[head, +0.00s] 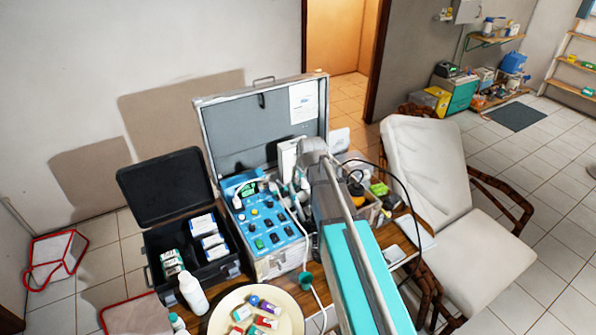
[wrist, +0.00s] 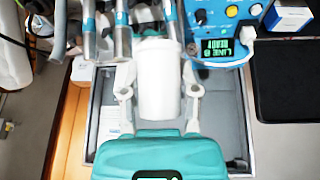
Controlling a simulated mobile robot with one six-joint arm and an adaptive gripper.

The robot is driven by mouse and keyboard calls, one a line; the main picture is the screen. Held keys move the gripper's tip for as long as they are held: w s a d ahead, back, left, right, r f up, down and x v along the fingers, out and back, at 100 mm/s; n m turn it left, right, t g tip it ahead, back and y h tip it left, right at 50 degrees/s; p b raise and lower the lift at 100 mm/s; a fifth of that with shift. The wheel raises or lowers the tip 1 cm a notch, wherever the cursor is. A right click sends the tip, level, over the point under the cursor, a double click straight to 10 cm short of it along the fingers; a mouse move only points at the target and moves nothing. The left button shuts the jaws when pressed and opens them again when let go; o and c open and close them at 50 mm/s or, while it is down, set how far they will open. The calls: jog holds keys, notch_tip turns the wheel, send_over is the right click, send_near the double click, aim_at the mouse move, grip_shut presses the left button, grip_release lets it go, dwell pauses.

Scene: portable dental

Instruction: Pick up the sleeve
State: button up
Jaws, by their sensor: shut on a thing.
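The sleeve, a white, roughly cylindrical piece, shows in the middle of the wrist view (wrist: 158,90). My gripper (wrist: 160,82) has one finger on each side of it and is shut on it. In the head view a white upright piece (head: 287,158), which looks like the sleeve, stands out in front of the open grey case lid. My gripper (head: 308,160) is just right of it, partly hidden by my arm. Whether the sleeve's lower end touches anything is hidden.
The metal case with a blue control panel (head: 262,222) lies below; its display (wrist: 216,48) is lit. Metal-and-teal handpieces (wrist: 122,30) are close to the sleeve. A black open case (head: 197,262), a white bottle (head: 193,294) and a round tray (head: 221,320) are to the left.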

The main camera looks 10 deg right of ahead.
jog(key=s, duration=0.1)
jog(key=s+r+p, duration=0.1)
jog(key=s, duration=0.1)
jog(key=s+r, duration=0.1)
jog(key=s, duration=0.1)
jog(key=shift+s+d+r+p, duration=0.1)
jog(key=shift+d+r+p, duration=0.05)
jog(key=shift+d+p, duration=0.2)
dwell(0.4)
notch_tip(320, 180, down, 12)
jog(key=b, duration=1.1)
jog(key=shift+b, duration=0.4)
jog(key=shift+a+r, duration=0.1)
jog(key=shift+r, duration=0.05)
